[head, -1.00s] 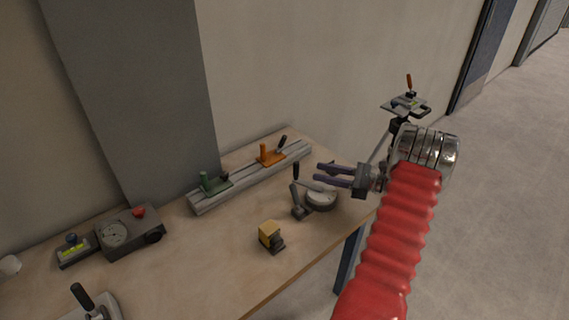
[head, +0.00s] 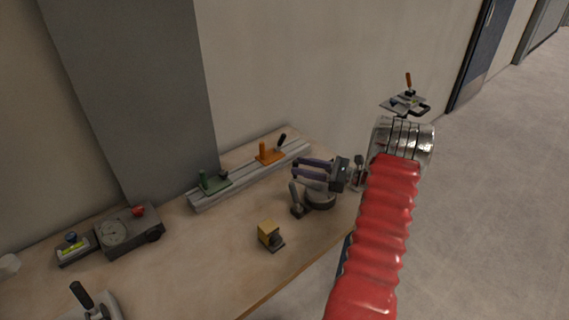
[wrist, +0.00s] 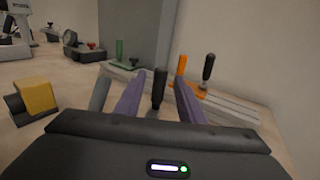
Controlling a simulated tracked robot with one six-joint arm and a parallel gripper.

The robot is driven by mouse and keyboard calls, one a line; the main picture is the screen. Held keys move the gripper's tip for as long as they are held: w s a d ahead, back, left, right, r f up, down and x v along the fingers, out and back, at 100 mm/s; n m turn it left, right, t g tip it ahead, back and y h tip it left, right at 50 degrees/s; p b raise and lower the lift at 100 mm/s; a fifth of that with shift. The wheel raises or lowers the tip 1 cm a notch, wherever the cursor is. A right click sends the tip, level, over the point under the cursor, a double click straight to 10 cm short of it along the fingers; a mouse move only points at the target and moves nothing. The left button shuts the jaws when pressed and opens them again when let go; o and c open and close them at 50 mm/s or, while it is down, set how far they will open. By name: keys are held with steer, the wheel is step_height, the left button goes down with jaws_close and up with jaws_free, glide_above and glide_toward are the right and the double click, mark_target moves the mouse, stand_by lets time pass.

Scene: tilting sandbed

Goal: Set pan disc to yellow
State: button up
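A round grey base with a disc on top (head: 321,200), probably the pan disc, stands near the table's right end. My gripper mostly covers it in the head view, and no yellow mark shows on it. My gripper (head: 296,169) is above it with its two purple fingers spread, pointing left. In the wrist view, an upright black handle (wrist: 159,89) stands between the open fingers (wrist: 158,78), with a small gap on each side. A grey tilted lever (head: 297,198) stands just left of the base; it also shows left of the left finger in the wrist view (wrist: 99,94).
A yellow block on a dark mount (head: 268,234) stands front left of the disc. A grey rail (head: 235,184) with green (head: 214,184) and orange (head: 268,155) clamps lies behind. A gauge box with a red knob (head: 130,232) is at the left. The table's front right edge is close.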

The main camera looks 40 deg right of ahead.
steer(key=x, duration=0.6)
steer(key=shift+w+a, duration=0.15)
steer(key=shift+w, duration=0.15)
jaws_close()
stand_by(0.4)
